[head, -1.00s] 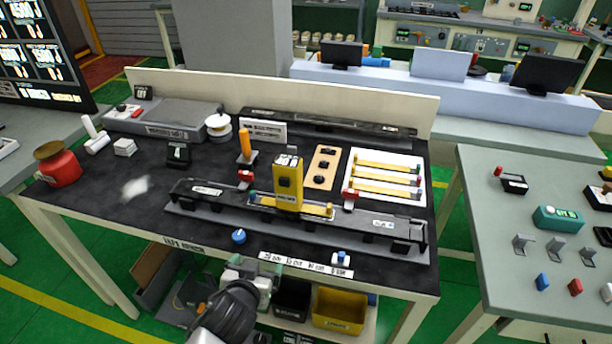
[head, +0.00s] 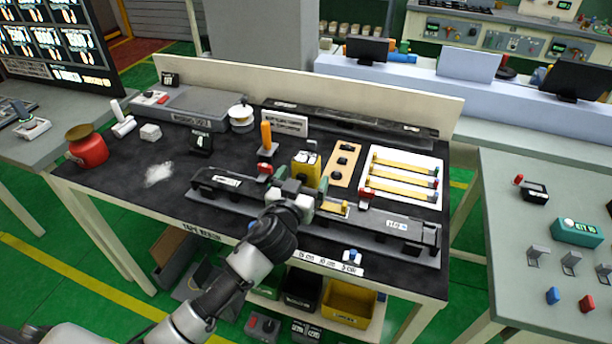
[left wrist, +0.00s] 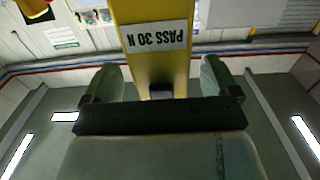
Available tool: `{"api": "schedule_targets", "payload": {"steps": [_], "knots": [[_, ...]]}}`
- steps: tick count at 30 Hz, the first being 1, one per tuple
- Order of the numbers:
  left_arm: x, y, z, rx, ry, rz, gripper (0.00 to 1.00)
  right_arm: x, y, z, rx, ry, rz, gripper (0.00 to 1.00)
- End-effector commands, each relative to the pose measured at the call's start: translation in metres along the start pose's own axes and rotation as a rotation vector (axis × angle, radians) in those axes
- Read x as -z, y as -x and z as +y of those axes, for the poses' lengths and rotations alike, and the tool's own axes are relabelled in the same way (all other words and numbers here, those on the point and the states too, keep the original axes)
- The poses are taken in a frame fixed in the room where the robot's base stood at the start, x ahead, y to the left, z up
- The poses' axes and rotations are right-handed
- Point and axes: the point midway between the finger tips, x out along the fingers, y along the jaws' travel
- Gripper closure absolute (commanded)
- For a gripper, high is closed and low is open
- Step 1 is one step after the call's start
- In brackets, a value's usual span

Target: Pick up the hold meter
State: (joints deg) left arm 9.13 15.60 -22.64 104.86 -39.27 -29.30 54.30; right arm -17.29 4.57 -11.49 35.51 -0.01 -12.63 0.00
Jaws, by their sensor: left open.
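The hold meter, a yellow upright block (head: 307,170), stands on the dark trim rail (head: 232,190) on the black-topped bench. It also shows in the left wrist view (left wrist: 150,65), with a "PASS 30 N" label. My left gripper (head: 298,190) is open at the near side of the meter and hides its lower part. In the left wrist view, its green fingers (left wrist: 160,78) stand on either side of the meter, with a visible gap at each side. My right gripper is not in view.
A red clip (head: 265,172) and an orange-handled tool (head: 267,138) stand to the left of the meter. A red jar (head: 88,148) stands at the bench's left end.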

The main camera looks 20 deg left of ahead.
Motion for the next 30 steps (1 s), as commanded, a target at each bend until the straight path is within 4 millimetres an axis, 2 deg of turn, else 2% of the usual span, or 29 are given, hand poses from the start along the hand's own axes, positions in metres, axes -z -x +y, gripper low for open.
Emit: {"api": "schedule_targets", "payload": {"steps": [1, 5, 13, 24, 26, 30], "knots": [[0.003, -0.009, -0.001, 0.001, -0.002, 0.000, 0.11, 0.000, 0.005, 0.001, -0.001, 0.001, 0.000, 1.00], [0.001, -0.021, -0.001, 0.001, 0.000, 0.000, 0.11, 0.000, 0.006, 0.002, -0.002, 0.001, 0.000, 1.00], [0.000, -0.023, -0.001, 0.001, 0.000, 0.000, 0.11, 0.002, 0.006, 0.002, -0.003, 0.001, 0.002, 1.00], [0.000, -0.023, -0.001, 0.001, 0.000, -0.001, 0.67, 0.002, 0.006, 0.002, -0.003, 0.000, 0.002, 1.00], [0.000, -0.023, -0.001, 0.001, 0.001, 0.001, 0.75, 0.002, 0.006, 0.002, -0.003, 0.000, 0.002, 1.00], [0.000, -0.023, -0.001, 0.001, 0.001, 0.001, 0.75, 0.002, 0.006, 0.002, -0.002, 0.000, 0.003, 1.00]]}}
